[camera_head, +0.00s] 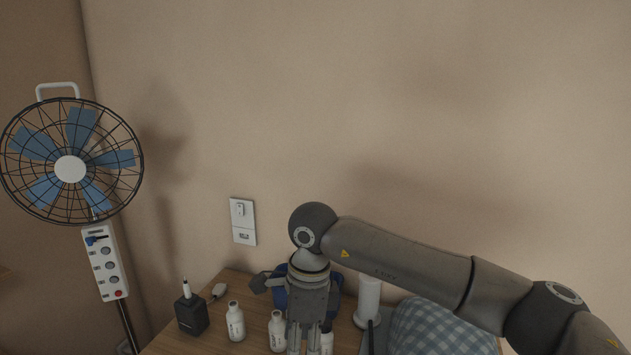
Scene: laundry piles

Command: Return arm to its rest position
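My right arm reaches in from the right edge, bends at a rounded grey joint and points down over a wooden table. My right gripper (304,341) is at the bottom of the view, above or among white bottles on the table. Its fingertips run close to the frame's bottom edge, and I cannot tell whether they are open or shut or hold anything. My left gripper is not in view.
On the wooden table (165,347) are a small black box (191,317), white bottles (235,322) (277,331), a white cylinder (368,296) and blue checked cloth (435,333). A standing fan (70,168) is at left. The wall above is bare except for a switch plate (242,220).

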